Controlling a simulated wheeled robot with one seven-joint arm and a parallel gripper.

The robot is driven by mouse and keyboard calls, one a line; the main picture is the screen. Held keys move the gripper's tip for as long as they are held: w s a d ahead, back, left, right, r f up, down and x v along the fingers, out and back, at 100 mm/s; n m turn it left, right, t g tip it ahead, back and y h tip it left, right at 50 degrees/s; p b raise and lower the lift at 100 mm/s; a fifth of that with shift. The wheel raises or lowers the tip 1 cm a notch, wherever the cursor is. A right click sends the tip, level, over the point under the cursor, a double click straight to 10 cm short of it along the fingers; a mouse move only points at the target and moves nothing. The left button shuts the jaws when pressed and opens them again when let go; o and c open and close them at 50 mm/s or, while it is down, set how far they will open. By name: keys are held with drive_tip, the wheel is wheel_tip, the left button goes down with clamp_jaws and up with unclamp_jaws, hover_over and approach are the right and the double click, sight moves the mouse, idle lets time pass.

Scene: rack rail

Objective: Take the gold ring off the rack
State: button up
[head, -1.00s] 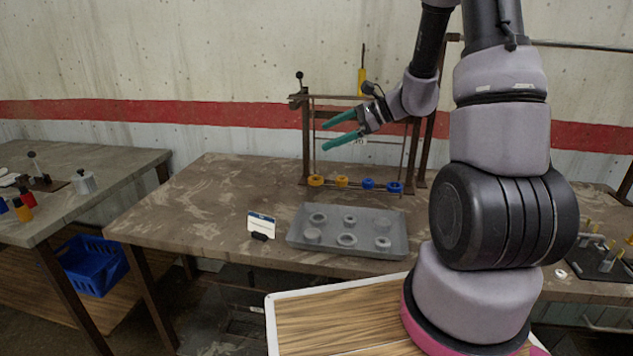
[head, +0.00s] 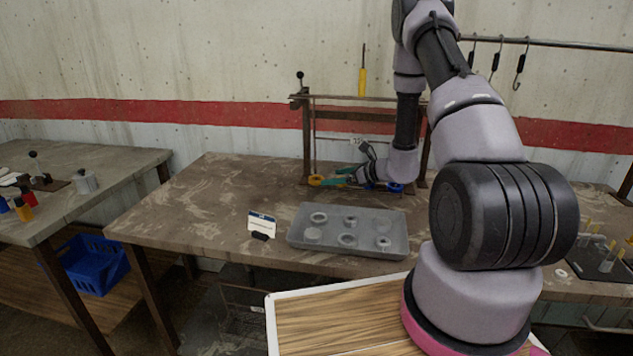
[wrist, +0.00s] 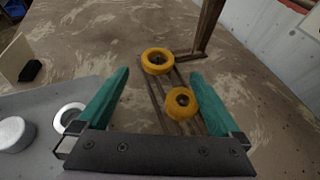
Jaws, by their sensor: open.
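The rack (head: 306,140) is a dark brown frame standing at the back of the workbench. Two similar gold-yellow rings are at its foot. The left one (head: 315,180) shows in the head view and, farther off, in the wrist view (wrist: 157,54). The other gold ring (wrist: 181,110) is nearer in the wrist view, between the open fingers and closer to the right one; in the head view my fingers largely hide it. My gripper (head: 342,178) has teal fingers, open and empty, low at the rack. I cannot tell whether a finger touches the ring.
A blue ring (head: 395,188) sits to the right at the rack's foot, beside my wrist. A grey tray (head: 298,243) with several grey pieces lies in front. A small white card (head: 262,222) stands left of the tray. The bench's left part is clear.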

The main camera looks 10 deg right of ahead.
sight(317, 179)
drive_tip(key=x, duration=0.5)
drive_tip(key=shift+a, duration=0.25)
drive_tip(key=c, duration=1.4)
